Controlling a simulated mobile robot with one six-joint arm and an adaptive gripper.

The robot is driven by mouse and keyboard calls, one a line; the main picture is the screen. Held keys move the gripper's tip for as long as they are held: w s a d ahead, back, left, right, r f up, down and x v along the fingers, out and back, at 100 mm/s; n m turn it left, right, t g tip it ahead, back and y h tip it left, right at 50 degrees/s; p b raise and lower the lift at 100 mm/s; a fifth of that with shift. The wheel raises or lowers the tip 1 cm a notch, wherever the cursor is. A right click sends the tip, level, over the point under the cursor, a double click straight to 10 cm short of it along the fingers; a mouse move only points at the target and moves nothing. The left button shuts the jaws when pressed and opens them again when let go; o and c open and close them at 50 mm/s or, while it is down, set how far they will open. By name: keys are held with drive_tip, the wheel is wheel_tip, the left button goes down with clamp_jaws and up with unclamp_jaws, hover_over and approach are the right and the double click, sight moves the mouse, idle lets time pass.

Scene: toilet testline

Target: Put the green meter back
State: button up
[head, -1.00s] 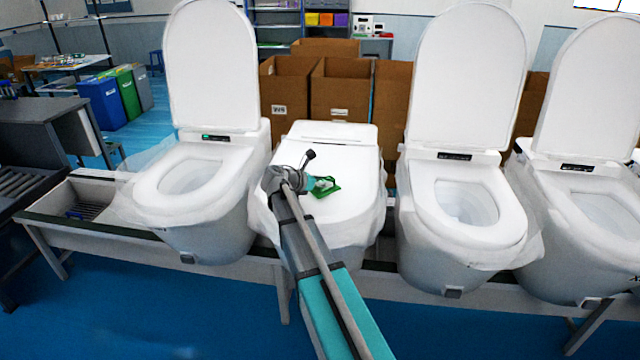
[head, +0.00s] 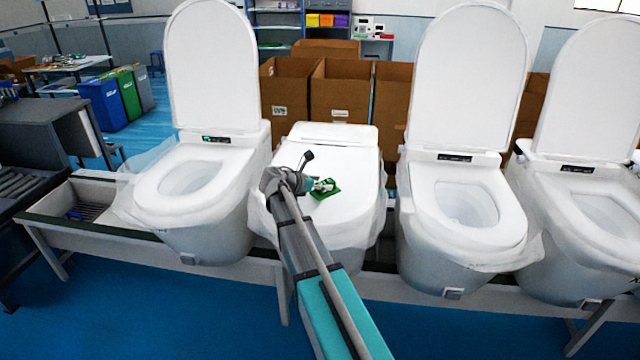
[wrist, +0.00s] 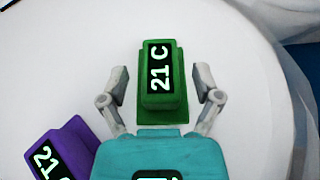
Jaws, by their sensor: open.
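The green meter (wrist: 162,82) has a black display reading "21 C" and lies on the closed white lid of a toilet. In the wrist view it lies between the two open fingers of my gripper (wrist: 161,92), with a small gap showing on each side. In the head view the green meter (head: 325,190) shows just beyond my gripper (head: 312,186), over the lid. A purple meter (wrist: 62,157) with a similar display lies at the lower left in the wrist view, partly cut off.
The closed toilet (head: 345,215) stands between a toilet with a raised lid on the left (head: 190,190) and another on the right (head: 465,205). Cardboard boxes (head: 340,90) stand behind. The lid around the green meter is mostly clear.

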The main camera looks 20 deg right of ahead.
drive_tip(key=p+v, duration=0.4)
drive_tip(key=v, duration=0.7)
drive_tip(key=shift+a, duration=0.1)
idle(0.4)
drive_tip(key=shift+s+f, duration=0.15)
drive_tip(key=shift+s, duration=0.15)
drive_tip(key=s+f+m+y, duration=0.1)
drive_tip(key=s, duration=0.1)
drive_tip(key=s+f+m+y, duration=0.1)
drive_tip(key=m, duration=0.1)
drive_tip(key=s+a+f+m+g+y, duration=0.1)
drive_tip(key=s+f, duration=0.1)
drive_tip(key=shift+s+m, duration=0.3)
drive_tip(key=shift+m, duration=0.1)
drive_tip(key=s+a+f+m+y, duration=0.3)
drive_tip(key=s+a+m+y, duration=0.2)
drive_tip(key=s+m, duration=0.2)
drive_tip(key=s+a+f+m+g+y, duration=0.1)
drive_tip(key=s+a+f+m+y, duration=0.3)
drive_tip(key=s+m, duration=0.4)
drive_tip(key=s+a+y, duration=0.1)
drive_tip(key=s+a, duration=0.1)
drive_tip(key=shift+s+a+g, duration=0.15)
drive_tip(key=shift+s+g, duration=0.15)
drive_tip(key=shift+s, duration=0.05)
